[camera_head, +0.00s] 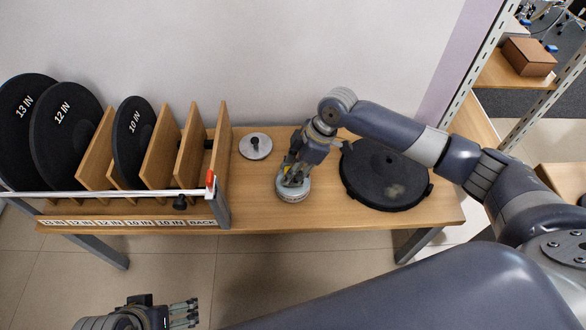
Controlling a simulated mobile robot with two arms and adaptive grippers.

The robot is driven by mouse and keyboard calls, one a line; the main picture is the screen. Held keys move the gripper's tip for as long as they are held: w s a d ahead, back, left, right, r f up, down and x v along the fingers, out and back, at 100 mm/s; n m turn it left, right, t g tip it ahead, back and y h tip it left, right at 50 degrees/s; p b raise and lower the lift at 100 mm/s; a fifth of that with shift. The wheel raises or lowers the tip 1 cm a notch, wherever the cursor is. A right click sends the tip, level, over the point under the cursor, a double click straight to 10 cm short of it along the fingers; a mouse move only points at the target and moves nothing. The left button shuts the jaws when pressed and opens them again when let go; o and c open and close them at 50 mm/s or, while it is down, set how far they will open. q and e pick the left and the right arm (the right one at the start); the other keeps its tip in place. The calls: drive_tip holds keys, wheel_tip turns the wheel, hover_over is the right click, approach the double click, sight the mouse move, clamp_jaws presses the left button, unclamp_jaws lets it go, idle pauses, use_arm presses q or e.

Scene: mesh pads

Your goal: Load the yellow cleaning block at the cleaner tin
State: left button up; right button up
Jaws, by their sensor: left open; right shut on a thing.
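The cleaner tin (294,195) is a low, round, pale grey container standing on the wooden bench, left of a large black disc. My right gripper (291,176) points down over the tin, fingers at its opening. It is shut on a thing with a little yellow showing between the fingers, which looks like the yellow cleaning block. The fingers hide most of it, and I cannot tell whether it touches the inside of the tin. My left gripper (190,313) is open and empty, low in front of the bench.
A wooden rack (190,150) on the left holds black pads marked 13 IN, 12 IN and 10 IN, with a white rail in front. A metal disc with a dark knob (255,147) lies between rack and tin. The black round disc (385,180) has a pale smudge.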

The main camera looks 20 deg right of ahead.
drive_tip(key=shift+f, duration=0.35)
idle(0.9)
drive_tip(key=shift+s+f+p, duration=0.1)
drive_tip(key=shift+f+p, duration=0.05)
drive_tip(key=shift+p, duration=0.2)
idle(1.6)
